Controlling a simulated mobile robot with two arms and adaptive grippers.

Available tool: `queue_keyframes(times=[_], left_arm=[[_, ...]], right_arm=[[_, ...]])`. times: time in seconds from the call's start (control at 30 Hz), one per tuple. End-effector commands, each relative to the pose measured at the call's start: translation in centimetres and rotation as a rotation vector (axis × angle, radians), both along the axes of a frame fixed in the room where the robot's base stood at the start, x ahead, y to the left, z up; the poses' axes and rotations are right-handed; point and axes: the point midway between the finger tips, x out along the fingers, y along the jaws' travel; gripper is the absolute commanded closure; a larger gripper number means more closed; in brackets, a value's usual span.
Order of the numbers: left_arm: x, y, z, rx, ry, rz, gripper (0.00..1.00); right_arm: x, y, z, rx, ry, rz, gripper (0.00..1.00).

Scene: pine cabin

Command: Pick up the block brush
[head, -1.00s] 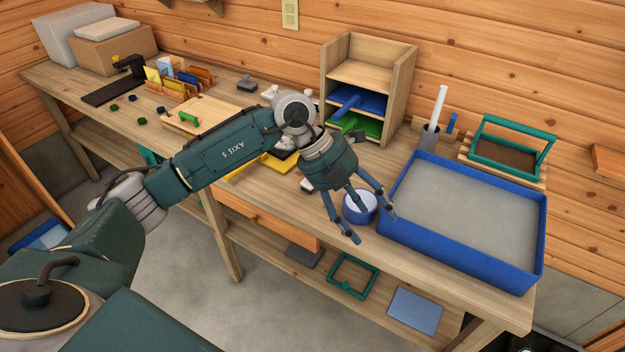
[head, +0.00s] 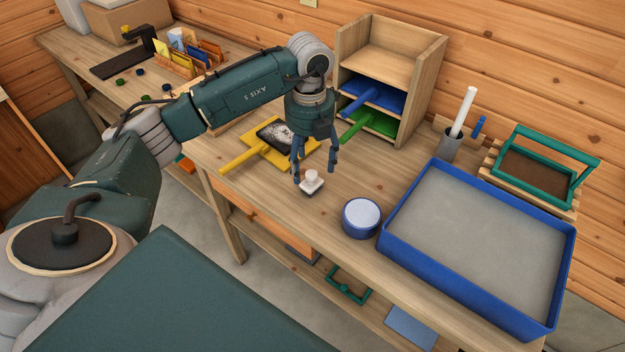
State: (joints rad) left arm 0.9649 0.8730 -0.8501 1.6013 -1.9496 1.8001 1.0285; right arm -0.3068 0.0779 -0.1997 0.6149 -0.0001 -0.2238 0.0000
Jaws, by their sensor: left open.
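The block brush appears to be the small block (head: 312,184) with a white knob on top and a darker base, resting on the workbench (head: 345,262). My left gripper (head: 314,171) points down just above and behind it. Its blue-grey fingers are open, one to the left of the knob and one to the right. I cannot tell whether any finger touches the block. My right gripper is out of view.
A round blue tub (head: 361,218) stands close to the right, before a large blue tray (head: 565,285). A yellow handled frame (head: 238,159) lies left of the gripper. A wooden shelf (head: 428,90) with blue and green handled pieces stands behind. Bench in front is clear.

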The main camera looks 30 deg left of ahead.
Motion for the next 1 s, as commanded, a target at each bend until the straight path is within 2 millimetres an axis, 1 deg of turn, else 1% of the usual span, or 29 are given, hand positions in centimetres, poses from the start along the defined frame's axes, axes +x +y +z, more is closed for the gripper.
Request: queue_keyframes(times=[0.03, 0.07, 0.17, 0.27, 0.37, 0.43, 0.5, 0.63, 0.77, 0.8, 0.87, 0.9, 0.97, 1.0], left_arm=[[0.0, -0.1, -0.5, -0.001, 0.002, -0.001, 0.34], [0.0, -0.1, -0.7, -0.001, 0.0, -0.001, 0.34], [-0.1, -0.1, -1.3, -0.001, 0.002, -0.001, 0.34], [-0.2, -0.2, -2.4, -0.001, 0.005, -0.001, 0.34], [-0.3, -0.3, -3.9, -0.001, 0.005, -0.001, 0.34], [-0.2, -0.3, -5.0, -0.002, 0.002, 0.0, 0.34], [-0.2, -0.3, -5.7, -0.002, 0.001, -0.001, 0.34], [-0.1, -0.3, -6.2, -0.002, -0.001, -0.002, 0.34], [-0.1, -0.3, -6.2, -0.002, -0.001, -0.002, 0.34], [-0.1, -0.3, -6.2, -0.002, -0.001, -0.002, 0.38], [-0.1, -0.3, -6.2, -0.002, -0.001, -0.002, 0.5], [-0.1, -0.3, -6.2, -0.002, -0.001, -0.002, 0.58], [-0.1, -0.3, -6.2, -0.002, -0.001, -0.001, 0.7], [-0.1, -0.3, -6.2, -0.002, -0.001, -0.001, 0.78]], right_arm=[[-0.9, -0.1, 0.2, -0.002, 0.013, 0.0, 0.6], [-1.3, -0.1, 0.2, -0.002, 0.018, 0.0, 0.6], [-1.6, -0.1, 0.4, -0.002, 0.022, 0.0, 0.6], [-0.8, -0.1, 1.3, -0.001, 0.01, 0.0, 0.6], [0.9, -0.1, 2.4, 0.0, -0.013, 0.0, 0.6], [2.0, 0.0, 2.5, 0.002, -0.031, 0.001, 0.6], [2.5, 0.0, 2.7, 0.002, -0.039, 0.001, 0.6], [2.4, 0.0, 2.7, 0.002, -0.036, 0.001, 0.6], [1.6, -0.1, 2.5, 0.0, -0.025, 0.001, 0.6], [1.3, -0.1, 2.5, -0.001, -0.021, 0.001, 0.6], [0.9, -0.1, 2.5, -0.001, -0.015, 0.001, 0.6], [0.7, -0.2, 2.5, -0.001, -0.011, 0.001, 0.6], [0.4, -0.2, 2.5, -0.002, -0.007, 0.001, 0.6], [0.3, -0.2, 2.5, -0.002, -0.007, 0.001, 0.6]])
